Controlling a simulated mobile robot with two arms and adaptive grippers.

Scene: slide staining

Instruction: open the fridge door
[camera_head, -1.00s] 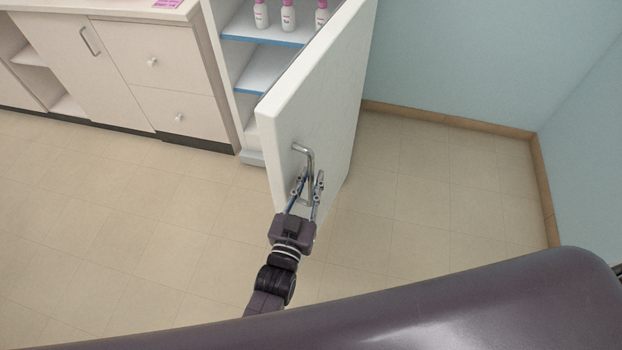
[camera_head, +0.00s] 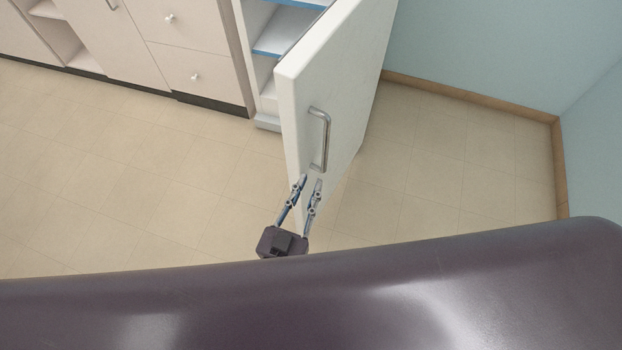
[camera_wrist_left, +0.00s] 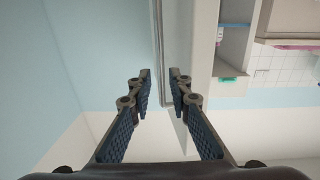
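The white fridge door (camera_head: 350,75) stands wide open in the head view, swung out from the fridge (camera_head: 264,100). Its metal bar handle (camera_head: 326,140) is on the outer face, near the free edge. My left gripper (camera_head: 311,181) is open, with its fingertips just below the handle's lower end in the picture. The handle does not appear to be held. In the left wrist view my left gripper (camera_wrist_left: 160,75) also shows open, with a gap between its two padded fingers. My right gripper is in neither view.
Blue-edged shelves (camera_head: 285,32) show inside the fridge. A cabinet with drawers (camera_head: 195,50) stands left of it. Tiled floor (camera_head: 120,190) is clear on the left. A blue wall (camera_head: 480,50) with a brown skirting board bounds the right side.

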